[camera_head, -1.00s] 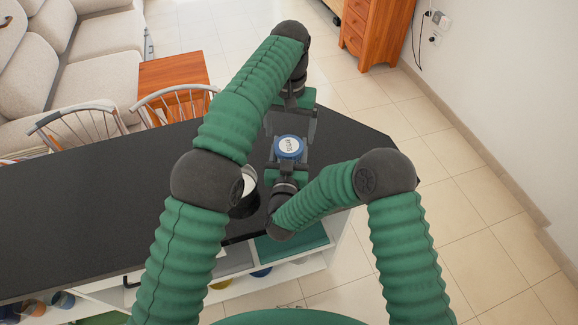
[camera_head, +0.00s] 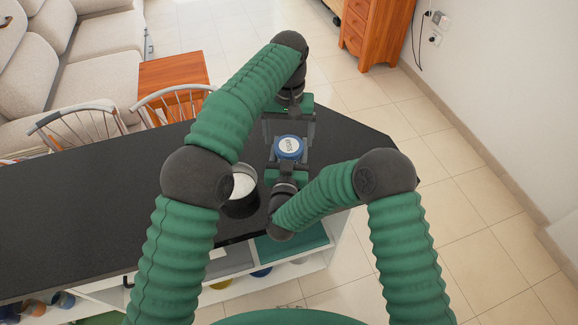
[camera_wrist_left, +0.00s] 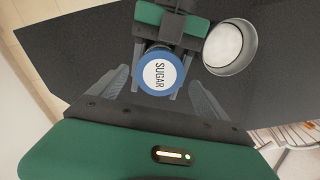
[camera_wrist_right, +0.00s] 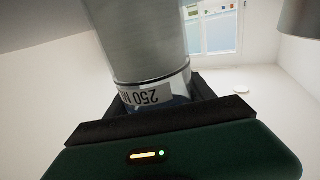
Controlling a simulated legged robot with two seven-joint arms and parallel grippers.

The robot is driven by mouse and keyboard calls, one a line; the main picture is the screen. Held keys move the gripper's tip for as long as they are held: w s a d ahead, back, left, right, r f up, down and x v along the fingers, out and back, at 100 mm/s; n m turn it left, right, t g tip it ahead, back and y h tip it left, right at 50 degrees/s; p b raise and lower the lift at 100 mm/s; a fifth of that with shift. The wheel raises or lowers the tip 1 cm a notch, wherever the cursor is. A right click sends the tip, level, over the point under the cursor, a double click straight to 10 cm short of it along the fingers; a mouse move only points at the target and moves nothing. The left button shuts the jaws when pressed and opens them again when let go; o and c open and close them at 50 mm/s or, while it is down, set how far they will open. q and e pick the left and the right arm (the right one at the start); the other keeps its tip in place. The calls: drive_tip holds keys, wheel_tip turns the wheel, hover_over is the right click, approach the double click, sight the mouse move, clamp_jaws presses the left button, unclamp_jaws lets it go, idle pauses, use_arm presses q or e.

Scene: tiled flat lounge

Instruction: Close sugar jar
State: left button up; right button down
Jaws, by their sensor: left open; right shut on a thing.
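The sugar jar has a round blue lid (camera_head: 289,147) with a white SUGAR label, which also faces up in the left wrist view (camera_wrist_left: 157,73). Its cylindrical body (camera_wrist_right: 145,45) shows in the right wrist view with a 250 M label, partly cut off. My right gripper (camera_wrist_right: 155,97) is shut on the jar from the near side. My left gripper (camera_wrist_left: 160,88) is open, its fingers apart on either side of the lid, reaching from the far side. Whether the fingers touch the lid, or the lid is fully seated, I cannot tell.
The black counter (camera_head: 90,205) is clear to the left. Chairs (camera_head: 85,128) stand behind it.

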use_arm(q)
drive_tip(key=shift+f, duration=1.35)
drive_tip(key=c, duration=1.5)
drive_tip(key=o, duration=1.7)
drive_tip(key=shift+c, duration=0.2)
wheel_tip(320, 180, up, 8)
drive_tip(key=shift+w+f, duration=0.1)
drive_tip(key=shift+f, duration=0.15)
